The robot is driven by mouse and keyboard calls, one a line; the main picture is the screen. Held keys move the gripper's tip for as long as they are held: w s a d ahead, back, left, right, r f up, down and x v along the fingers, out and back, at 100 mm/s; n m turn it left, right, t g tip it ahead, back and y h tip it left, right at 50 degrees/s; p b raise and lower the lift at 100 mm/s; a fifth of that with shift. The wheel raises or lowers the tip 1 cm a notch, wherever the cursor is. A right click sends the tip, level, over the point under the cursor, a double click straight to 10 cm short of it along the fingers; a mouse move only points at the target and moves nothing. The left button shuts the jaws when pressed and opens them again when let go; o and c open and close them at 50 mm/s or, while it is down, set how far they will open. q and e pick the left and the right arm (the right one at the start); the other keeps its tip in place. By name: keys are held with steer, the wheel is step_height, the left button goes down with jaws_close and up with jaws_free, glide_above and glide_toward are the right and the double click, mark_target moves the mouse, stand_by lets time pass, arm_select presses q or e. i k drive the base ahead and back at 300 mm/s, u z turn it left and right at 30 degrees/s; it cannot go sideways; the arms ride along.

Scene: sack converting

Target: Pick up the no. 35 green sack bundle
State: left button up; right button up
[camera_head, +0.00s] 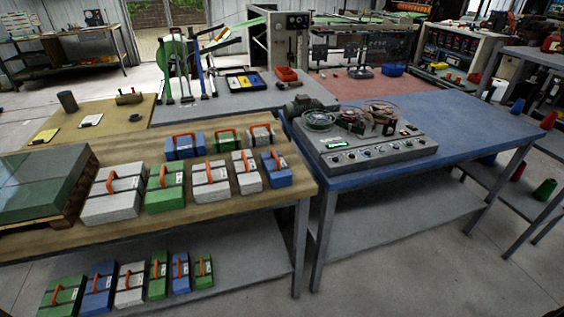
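Several bundles with orange handles and pale labels stand on the wooden table. Two are green: a larger one (168,198) in the front row and a smaller one (231,145) in the back row. More green bundles stand on the shelf below: one at the left end (62,299), one in the middle (157,288) and a small one (204,279) at the right end. The label numbers are too small to read, so I cannot tell which is no. 35. Neither of my grippers is in view.
White bundles (115,207) and blue bundles (276,178) stand close beside the green ones. A green block on a pallet (45,185) fills the table's left end. A blue table (465,135) with a control machine (365,155) adjoins on the right. Floor is clear at the front right.

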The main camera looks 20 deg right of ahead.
mark_target(167, 187)
steer(key=k, duration=1.35)
steer(key=z, duration=0.8)
steer(key=i, duration=1.9)
steer(key=u, duration=0.75)
